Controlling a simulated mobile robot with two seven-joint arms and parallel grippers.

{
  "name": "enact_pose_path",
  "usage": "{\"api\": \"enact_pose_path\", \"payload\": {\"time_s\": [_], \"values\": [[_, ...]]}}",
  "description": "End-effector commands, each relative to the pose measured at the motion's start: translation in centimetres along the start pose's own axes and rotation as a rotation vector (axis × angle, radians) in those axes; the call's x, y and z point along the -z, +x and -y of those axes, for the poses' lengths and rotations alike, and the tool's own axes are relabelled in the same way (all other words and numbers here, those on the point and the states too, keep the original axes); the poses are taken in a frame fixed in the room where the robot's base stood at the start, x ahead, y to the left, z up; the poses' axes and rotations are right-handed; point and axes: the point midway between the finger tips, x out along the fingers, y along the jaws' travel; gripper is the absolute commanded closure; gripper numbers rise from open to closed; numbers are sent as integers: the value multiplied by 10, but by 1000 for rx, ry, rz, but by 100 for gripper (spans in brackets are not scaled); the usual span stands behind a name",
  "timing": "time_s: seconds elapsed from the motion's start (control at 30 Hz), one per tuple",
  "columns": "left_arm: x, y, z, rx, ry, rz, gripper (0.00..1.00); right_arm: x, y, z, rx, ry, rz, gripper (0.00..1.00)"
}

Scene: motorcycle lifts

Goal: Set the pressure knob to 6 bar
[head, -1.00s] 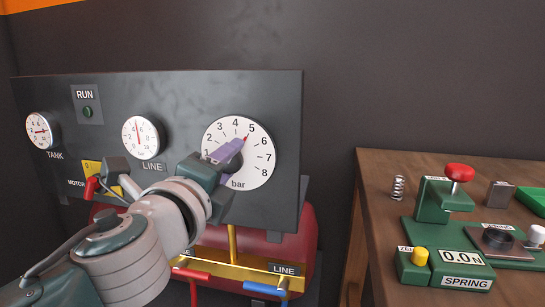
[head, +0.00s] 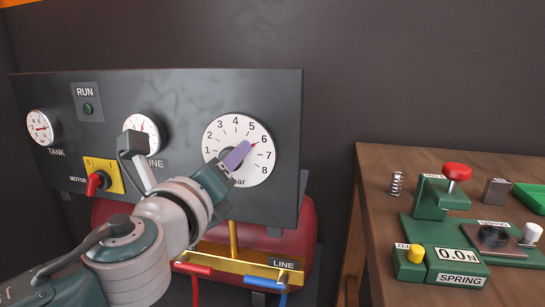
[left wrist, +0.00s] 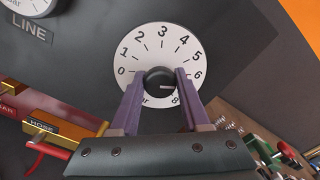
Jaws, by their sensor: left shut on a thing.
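In the head view the fingers hide most of the knob. A red pointer tip (head: 254,144) shows past them and points at about the 6. My right gripper is not in view.
The LINE gauge (head: 146,126) is partly hidden by my left wrist. The TANK gauge (head: 39,127), green RUN lamp (head: 88,109) and red motor switch (head: 95,182) are on the same panel. A wooden bench (head: 385,165) with a spring tester stands at right.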

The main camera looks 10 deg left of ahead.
Motion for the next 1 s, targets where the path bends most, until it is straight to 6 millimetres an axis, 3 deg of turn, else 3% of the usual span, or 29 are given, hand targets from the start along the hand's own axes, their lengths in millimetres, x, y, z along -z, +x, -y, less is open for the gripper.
{"api": "enact_pose_path", "payload": {"time_s": [0.33, 0.37, 0.6, 0.87, 1.0], "values": [[0, 0, 0, 1, 2, 1, 100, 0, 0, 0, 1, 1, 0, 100], [0, 0, 0, 1, 2, 1, 53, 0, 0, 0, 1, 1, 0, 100], [0, 0, 0, 0, 2, 1, 26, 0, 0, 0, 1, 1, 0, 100], [0, 0, 0, 0, 1, 0, 24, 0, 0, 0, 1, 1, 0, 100], [0, -11, 0, 0, 2, -2, 24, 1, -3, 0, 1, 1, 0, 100]]}}
